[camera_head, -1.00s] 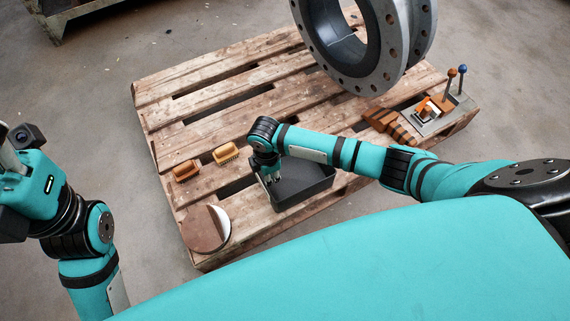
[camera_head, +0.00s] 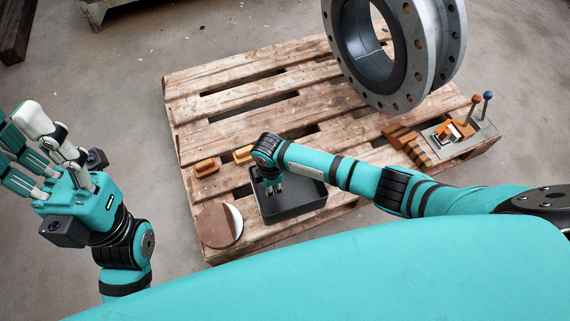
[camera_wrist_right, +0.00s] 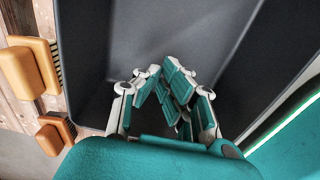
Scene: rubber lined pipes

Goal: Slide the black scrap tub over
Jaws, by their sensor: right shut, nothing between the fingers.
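The black scrap tub (camera_head: 297,209) sits near the front edge of the wooden pallet in the head view, close to the right of a round brown-and-white disc. My right gripper (camera_head: 273,187) reaches down into the tub near its left wall. In the right wrist view the shut fingers (camera_wrist_right: 172,88) point into the dark tub (camera_wrist_right: 145,30) with nothing between them. Whether the fingertips touch the wall or floor is unclear. My left gripper (camera_head: 28,150) is raised off the pallet at far left, its fingers spread and empty.
The disc (camera_head: 214,224) lies left of the tub. Two orange brushes (camera_head: 206,168) (camera_head: 243,153) lie behind it. A large flanged pipe (camera_head: 385,60) stands at the back right. A lever box (camera_head: 460,137) and striped wedges (camera_head: 407,145) lie right.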

